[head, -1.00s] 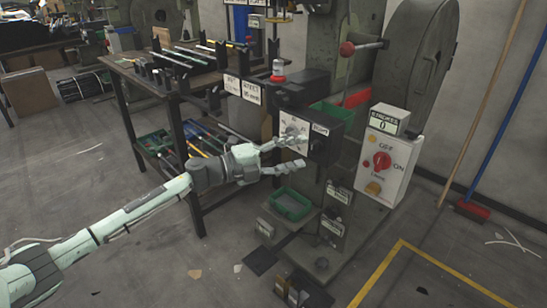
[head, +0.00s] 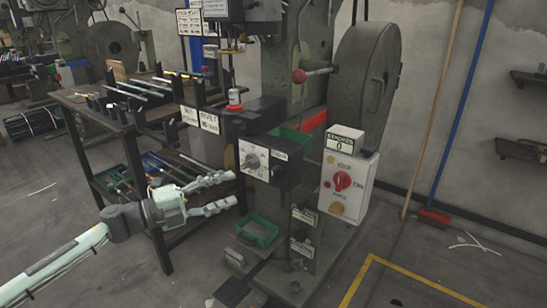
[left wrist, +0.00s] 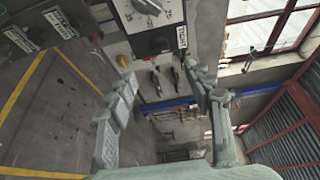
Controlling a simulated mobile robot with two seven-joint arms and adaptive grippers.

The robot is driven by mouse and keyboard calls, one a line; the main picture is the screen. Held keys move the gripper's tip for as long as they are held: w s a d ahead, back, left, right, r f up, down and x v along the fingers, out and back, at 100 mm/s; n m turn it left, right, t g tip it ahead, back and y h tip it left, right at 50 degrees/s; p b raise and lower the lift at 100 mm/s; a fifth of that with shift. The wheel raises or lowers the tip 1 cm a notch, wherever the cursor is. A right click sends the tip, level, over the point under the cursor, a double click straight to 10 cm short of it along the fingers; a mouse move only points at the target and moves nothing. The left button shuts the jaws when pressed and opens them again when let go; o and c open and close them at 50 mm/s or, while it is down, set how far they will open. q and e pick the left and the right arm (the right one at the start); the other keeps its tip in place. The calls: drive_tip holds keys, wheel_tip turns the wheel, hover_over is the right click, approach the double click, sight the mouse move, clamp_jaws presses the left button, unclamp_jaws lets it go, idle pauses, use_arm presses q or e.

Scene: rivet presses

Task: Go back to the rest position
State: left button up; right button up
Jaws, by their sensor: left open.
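My left gripper (head: 226,192) is open and empty in the head view, in front of the rivet press and left of its dark control box. Its fingers point right and stay apart from the press. In the left wrist view the two fingers (left wrist: 160,95) are spread, with nothing between them. The control box (head: 262,165) has a light panel with a rotary knob. A white switch box (head: 346,185) with a red knob and a counter reading 0 is on the press at right. My right gripper is not in view.
A green tray (head: 258,231) sits low on the press (head: 300,60). A workbench (head: 130,118) with rods stands behind my left arm. A broom with a red head (head: 434,215) leans on the wall.

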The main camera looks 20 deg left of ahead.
use_arm(q)
drive_tip(key=shift+f, duration=0.1)
drive_tip(key=s+a+f+n+y, duration=0.2)
drive_tip(key=f+n+y, duration=0.3)
drive_tip(key=f+n, duration=0.2)
drive_tip(key=s+a+f+n+g+y, duration=0.1)
drive_tip(key=s+a+f+n+y, duration=0.2)
drive_tip(key=f+n, duration=0.4)
drive_tip(key=s+a+f+n+y, duration=0.1)
drive_tip(key=s+f+n+y, duration=0.1)
drive_tip(key=f+n+y, duration=0.5)
drive_tip(key=s+d+f+n+g, duration=0.2)
drive_tip(key=s+d+f+g, duration=0.2)
drive_tip(key=s+f, duration=0.3)
drive_tip(key=s+d+f+n+g+h, duration=0.1)
drive_tip(key=s+f+g, duration=0.4)
drive_tip(key=s, duration=0.8)
wheel_tip(320, 180, down, 3)
drive_tip(key=d+n, duration=0.1)
drive_tip(key=d, duration=0.1)
drive_tip(key=shift+s+d+h, duration=0.3)
drive_tip(key=shift+d, duration=0.05)
